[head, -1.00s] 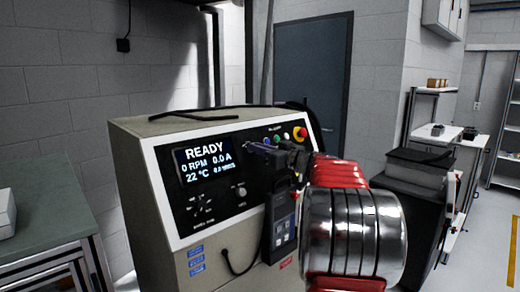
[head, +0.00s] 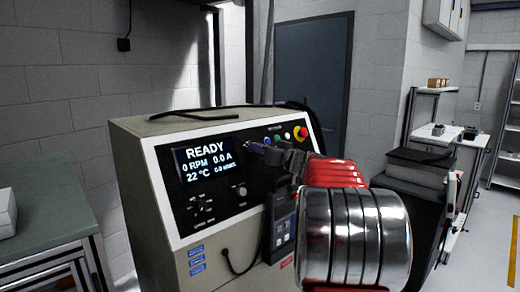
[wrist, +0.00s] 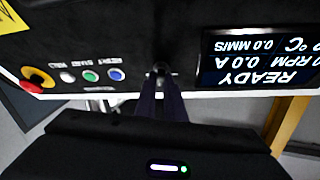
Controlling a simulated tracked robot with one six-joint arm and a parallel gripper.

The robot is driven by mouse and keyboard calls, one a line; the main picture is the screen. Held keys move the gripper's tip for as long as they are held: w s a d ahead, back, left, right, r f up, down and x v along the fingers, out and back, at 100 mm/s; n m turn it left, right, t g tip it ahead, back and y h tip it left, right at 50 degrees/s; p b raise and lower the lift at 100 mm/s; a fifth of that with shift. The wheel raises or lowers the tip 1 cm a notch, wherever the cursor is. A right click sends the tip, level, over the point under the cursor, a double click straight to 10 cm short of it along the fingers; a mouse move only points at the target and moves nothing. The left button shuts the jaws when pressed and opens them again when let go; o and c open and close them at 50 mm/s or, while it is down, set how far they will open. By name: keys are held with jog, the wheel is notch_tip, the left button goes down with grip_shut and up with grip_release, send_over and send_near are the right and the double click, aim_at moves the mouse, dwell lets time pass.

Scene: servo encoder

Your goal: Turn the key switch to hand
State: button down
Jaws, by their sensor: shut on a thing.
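The key switch (wrist: 160,69) shows in the wrist view as a small dark-grey piece on the black panel, between the coloured buttons and the display. My gripper (wrist: 160,80) is shut on it, with a narrow purple finger on each side.
The display (head: 208,159) reads READY, 0 RPM. Blue, green and white buttons and a red emergency stop (head: 301,132) sit close to the right of my gripper. Lower are a knob (head: 241,191) and a handheld unit (head: 283,228) on the cabinet (head: 165,190).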

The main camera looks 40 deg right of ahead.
jog(key=m+h, duration=0.1)
jog(key=m, duration=0.2)
jog(key=m+g+h, duration=0.1)
jog(key=m+h, duration=0.1)
jog(key=m, duration=0.2)
jog(key=shift+m+g, duration=0.3)
jog(key=shift+m, duration=0.3)
jog(key=c, duration=1.8)
grip_release()
jog(key=shift+c, duration=0.2)
jog(key=shift+a+r, duration=0.1)
jog(key=v, duration=1.3)
jog(key=shift+s, duration=0.35)
jog(key=shift+a, duration=0.15)
